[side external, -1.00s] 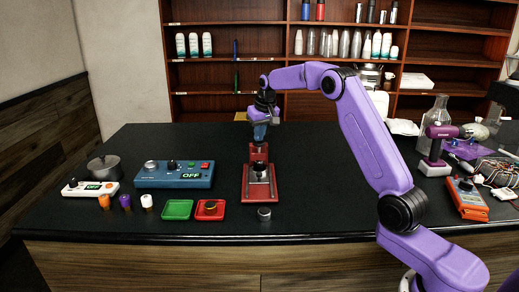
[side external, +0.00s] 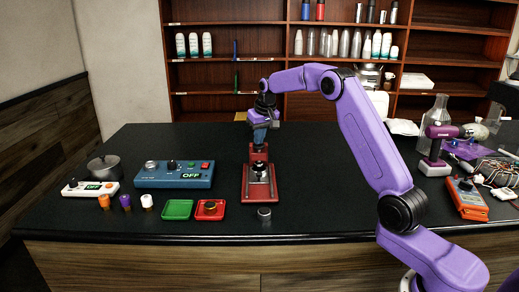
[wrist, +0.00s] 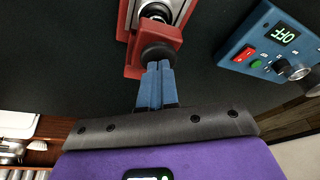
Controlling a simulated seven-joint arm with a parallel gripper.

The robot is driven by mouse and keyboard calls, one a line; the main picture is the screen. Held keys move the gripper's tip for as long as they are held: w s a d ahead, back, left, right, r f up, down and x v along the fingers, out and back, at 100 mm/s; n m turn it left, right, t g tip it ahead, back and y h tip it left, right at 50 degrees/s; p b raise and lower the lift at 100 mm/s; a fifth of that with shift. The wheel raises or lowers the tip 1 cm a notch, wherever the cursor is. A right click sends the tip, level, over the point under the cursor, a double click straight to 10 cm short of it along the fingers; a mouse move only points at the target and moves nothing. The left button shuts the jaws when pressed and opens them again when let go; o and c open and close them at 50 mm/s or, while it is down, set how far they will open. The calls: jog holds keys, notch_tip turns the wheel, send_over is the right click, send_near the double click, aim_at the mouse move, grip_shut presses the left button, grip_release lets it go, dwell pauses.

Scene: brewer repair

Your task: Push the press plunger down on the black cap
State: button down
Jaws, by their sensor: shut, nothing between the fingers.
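The red press (side external: 247,190) stands mid-table, with its column at the back and a flat base in front. In the wrist view, the dark round plunger knob (wrist: 157,50) sits on the red press head. Beyond it, a round black part (wrist: 156,14), seemingly the black cap, sits on a silver plate. A dark round part (side external: 259,167) also shows over the base in the side view; I cannot tell which it is. My gripper (wrist: 158,70) is shut and empty, its blue fingertips at the knob's near edge. Contact is unclear. In the side view, my gripper (side external: 260,139) is above the column.
A blue control box (side external: 175,175) stands left of the press. Green (side external: 178,209) and red (side external: 210,209) trays lie in front of it. A small dark cylinder (side external: 264,212) stands before the press. A purple tool (side external: 437,145) stands at right. Table between press and tool is clear.

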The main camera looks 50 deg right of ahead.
jog(key=shift+r, duration=2.6)
notch_tip(320, 180, up, 6)
